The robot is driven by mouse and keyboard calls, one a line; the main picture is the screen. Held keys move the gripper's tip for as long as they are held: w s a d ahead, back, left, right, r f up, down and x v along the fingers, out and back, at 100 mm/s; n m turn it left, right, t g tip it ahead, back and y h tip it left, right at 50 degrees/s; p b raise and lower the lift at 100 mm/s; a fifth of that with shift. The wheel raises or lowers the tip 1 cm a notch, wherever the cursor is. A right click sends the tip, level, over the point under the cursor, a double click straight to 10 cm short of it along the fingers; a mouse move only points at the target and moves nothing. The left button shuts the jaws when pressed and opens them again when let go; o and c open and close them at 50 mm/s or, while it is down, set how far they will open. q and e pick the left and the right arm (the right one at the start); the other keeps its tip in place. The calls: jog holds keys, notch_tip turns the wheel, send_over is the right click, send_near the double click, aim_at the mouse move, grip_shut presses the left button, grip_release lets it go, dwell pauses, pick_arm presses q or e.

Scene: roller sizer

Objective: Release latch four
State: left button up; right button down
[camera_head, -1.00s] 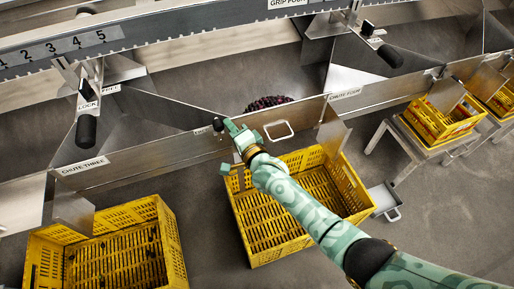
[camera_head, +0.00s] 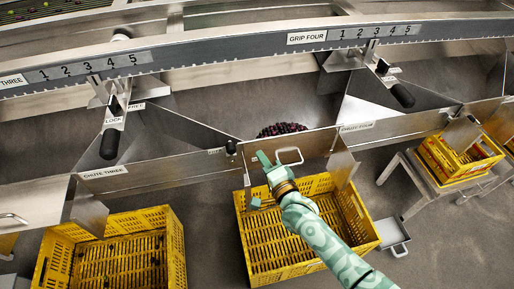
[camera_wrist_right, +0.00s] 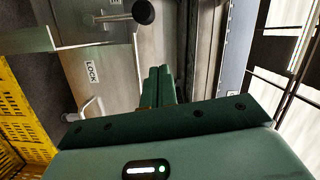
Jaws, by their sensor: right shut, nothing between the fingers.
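No label reading latch four is legible. A lever with a black knob (camera_head: 402,95) hangs below the grip four scale (camera_head: 381,32). A small black knob (camera_head: 231,146) stands at the left end of the panel with a handle (camera_head: 288,156). My right gripper (camera_head: 262,162) is in front of this panel, right of and below the small knob, apart from it in the picture. In the right wrist view its green fingers (camera_wrist_right: 160,75) are shut with nothing between them. Beyond them are a lock label (camera_wrist_right: 91,72) and a black knob (camera_wrist_right: 143,12). My left gripper is not in view.
Another lever with a black knob (camera_head: 109,144) hangs at left above the chute three plate (camera_head: 140,178). Yellow crates stand below the chutes, one at left (camera_head: 176,250), one under my arm (camera_head: 246,245). Dark fruit (camera_head: 282,129) lies behind the panel.

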jog(key=p+v, duration=0.1)
jog(key=v, duration=0.3)
jog(key=shift+s+d, duration=0.2)
jog(key=shift+d, duration=0.05)
